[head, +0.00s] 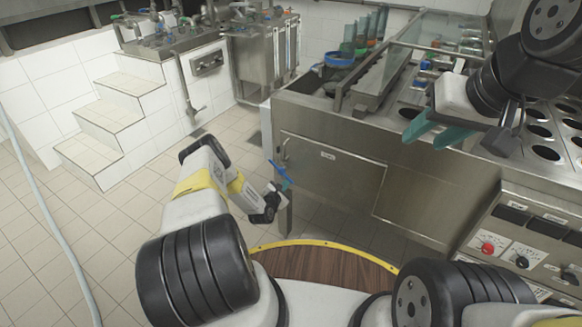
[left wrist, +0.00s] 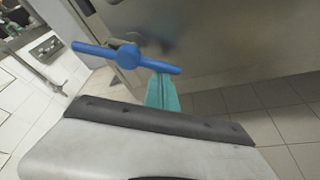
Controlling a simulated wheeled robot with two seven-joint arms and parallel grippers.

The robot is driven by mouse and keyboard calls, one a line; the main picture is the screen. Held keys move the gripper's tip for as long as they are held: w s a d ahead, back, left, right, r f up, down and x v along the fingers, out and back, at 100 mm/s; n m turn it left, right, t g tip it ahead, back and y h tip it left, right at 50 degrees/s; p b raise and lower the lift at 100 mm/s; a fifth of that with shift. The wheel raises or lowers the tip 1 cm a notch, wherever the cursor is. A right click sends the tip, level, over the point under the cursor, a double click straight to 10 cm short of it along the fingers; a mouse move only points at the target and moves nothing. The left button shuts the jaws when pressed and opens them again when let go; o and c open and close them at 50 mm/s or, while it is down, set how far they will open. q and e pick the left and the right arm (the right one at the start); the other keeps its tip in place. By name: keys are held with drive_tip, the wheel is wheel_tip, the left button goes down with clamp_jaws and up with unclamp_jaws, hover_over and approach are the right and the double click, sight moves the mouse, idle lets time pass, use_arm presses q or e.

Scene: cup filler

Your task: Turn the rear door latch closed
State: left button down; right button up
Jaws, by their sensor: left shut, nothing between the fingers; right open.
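The blue door latch (head: 279,171) is at the left edge of the steel cabinet door (head: 330,182), low on the machine's side. In the left wrist view the latch (left wrist: 127,56) is a long bar with a round hub, tilted slightly down to the right. My left gripper (head: 286,184) is shut and empty, its teal fingers (left wrist: 162,92) just below the bar's right end. I cannot tell whether they touch it. The door lies flush or nearly so in the head view. My right gripper (head: 436,131) is open and empty above the machine top, away from the latch.
White tiled steps (head: 115,115) and a sink unit (head: 185,35) stand at the back left. A hose (head: 48,215) runs along the tiled floor at the left. The control panel (head: 515,250) with knobs is at the right. Floor left of the door is clear.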

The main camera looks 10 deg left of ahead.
use_arm(q)
drive_tip(key=n, duration=0.1)
drive_tip(key=d+r+n+g+h, duration=0.1)
drive_tip(key=n, duration=0.1)
drive_tip(key=shift+s+r+h, duration=0.2)
drive_tip(key=shift+r+h, duration=0.1)
drive_tip(key=shift+d+r, duration=0.2)
drive_tip(key=shift+r, duration=0.1)
drive_tip(key=shift+d+r, duration=0.1)
drive_tip(key=shift+r, duration=0.2)
idle(0.3)
drive_tip(key=shift+f, duration=0.1)
